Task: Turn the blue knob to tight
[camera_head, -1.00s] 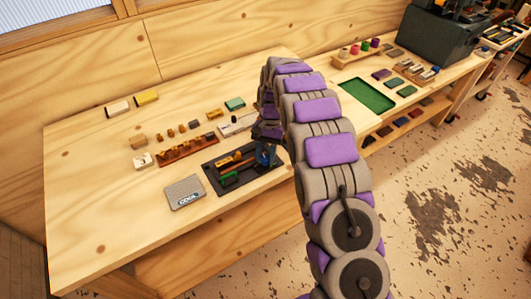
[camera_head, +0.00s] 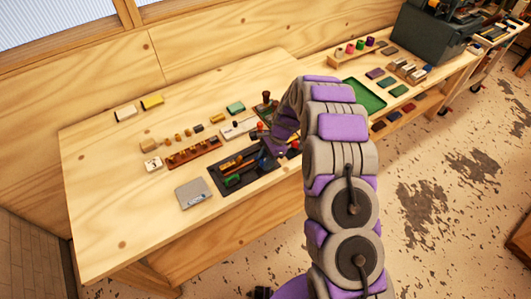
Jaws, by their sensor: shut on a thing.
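The black fixture plate (camera_head: 216,182) lies on the wooden bench and carries orange and green parts. The blue knob is at its right end, mostly hidden by my gripper and arm, so I cannot read its setting. My gripper (camera_head: 271,149) reaches down to that end of the plate from the right. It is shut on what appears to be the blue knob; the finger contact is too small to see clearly.
A grey box (camera_head: 193,193) lies left of the plate. Behind are a brown rack (camera_head: 194,155) with small pegs and a white block (camera_head: 239,129). A green tray (camera_head: 366,96) is beyond my arm. The bench's front left is clear.

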